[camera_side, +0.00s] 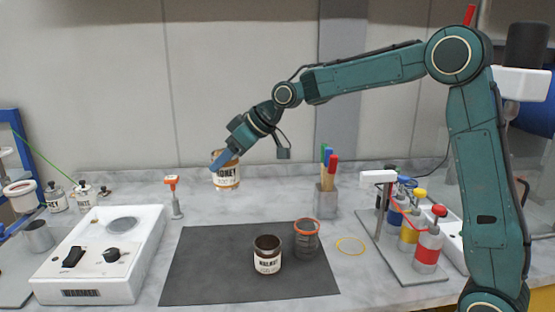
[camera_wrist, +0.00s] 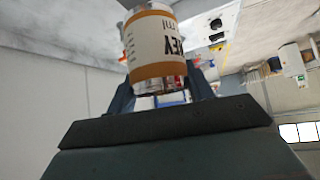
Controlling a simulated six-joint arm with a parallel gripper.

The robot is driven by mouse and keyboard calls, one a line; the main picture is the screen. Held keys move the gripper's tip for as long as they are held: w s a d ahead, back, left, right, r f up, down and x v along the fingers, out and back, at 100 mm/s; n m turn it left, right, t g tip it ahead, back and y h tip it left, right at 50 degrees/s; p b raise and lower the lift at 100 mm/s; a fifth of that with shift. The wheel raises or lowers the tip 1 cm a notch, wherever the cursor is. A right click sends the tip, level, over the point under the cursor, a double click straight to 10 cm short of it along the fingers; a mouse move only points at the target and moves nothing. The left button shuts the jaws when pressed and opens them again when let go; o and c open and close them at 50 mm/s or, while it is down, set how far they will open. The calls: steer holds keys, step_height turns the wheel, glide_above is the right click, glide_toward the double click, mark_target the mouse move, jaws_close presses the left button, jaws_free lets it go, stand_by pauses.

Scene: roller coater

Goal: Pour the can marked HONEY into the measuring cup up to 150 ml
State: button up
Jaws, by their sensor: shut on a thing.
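The can marked HONEY (camera_side: 228,172) is held in the air by my gripper (camera_side: 222,160), which is shut on it. The can looks roughly upright in the side view. In the wrist view the can (camera_wrist: 153,48) shows a white label with part of the lettering and an orange-brown band, between the fingers of my gripper (camera_wrist: 160,90). The measuring cup (camera_side: 306,240), clear with an orange rim, stands on the mat to the right, apart from the can. Its fill level cannot be told.
A can marked WALNUT (camera_side: 267,258) stands on the dark mat (camera_side: 210,270), left of the cup. A pen holder (camera_side: 326,200), yellow ring (camera_side: 351,246) and bottle rack (camera_side: 405,240) are at right.

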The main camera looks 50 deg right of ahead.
stand_by(0.4)
steer(key=s+d+f, duration=0.3)
steer(key=s+d, duration=0.5)
steer(key=s+d+f, duration=0.4)
steer(key=s+d, duration=0.4)
steer(key=shift+d, duration=0.25)
steer(key=shift+w+h, duration=0.1)
steer(key=shift+h, duration=0.2)
step_height(320, 180, down, 4)
steer(key=n+h, duration=0.1)
steer(key=h, duration=0.1)
steer(key=g+h, duration=0.1)
steer(key=h, duration=0.1)
steer(key=shift+f+n, duration=0.15)
steer(key=shift+n, duration=0.25)
stand_by(0.6)
